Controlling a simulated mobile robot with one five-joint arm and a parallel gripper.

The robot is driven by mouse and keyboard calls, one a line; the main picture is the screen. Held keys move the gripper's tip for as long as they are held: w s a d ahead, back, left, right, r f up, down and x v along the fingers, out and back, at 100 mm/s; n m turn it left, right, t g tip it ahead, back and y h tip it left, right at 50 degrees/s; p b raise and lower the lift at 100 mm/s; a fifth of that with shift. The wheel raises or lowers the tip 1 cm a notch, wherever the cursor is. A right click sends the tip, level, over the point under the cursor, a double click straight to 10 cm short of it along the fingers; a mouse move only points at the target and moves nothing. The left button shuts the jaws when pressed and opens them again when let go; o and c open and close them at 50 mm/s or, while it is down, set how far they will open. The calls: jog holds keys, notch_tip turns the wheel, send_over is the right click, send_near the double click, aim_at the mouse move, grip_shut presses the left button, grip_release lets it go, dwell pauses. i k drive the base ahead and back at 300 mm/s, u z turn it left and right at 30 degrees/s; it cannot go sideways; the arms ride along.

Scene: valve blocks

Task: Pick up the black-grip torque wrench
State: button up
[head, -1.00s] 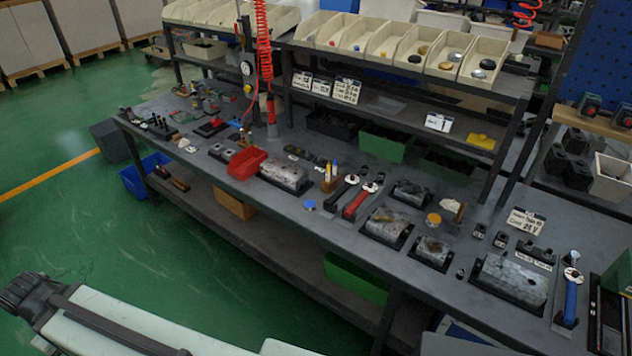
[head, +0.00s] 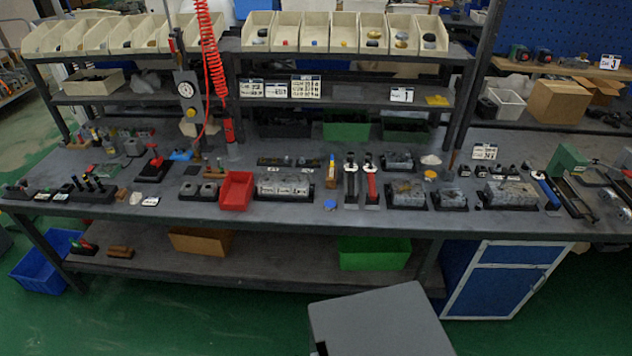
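The black-grip torque wrench (head: 351,184) lies on the long grey workbench, right of the middle, with its head toward the back shelf. A red-grip wrench (head: 371,184) lies close beside it on the right. A blue-grip wrench (head: 546,190) lies farther right on the same bench. My gripper is not in view, so its state and distance from the wrench do not show.
Valve blocks (head: 407,193) sit right of the wrenches; a red bin (head: 236,191) stands to the left. Shelves of beige bins (head: 290,28) rise behind. A red coiled hose (head: 212,60) hangs at left. Green floor (head: 200,320) is open in front of the bench.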

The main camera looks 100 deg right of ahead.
aim_at(350, 172)
jog(key=u, duration=0.15)
jog(key=i, duration=0.4)
jog(key=z, duration=3.1)
jog(key=i, duration=1.55)
jog(key=u, duration=0.05)
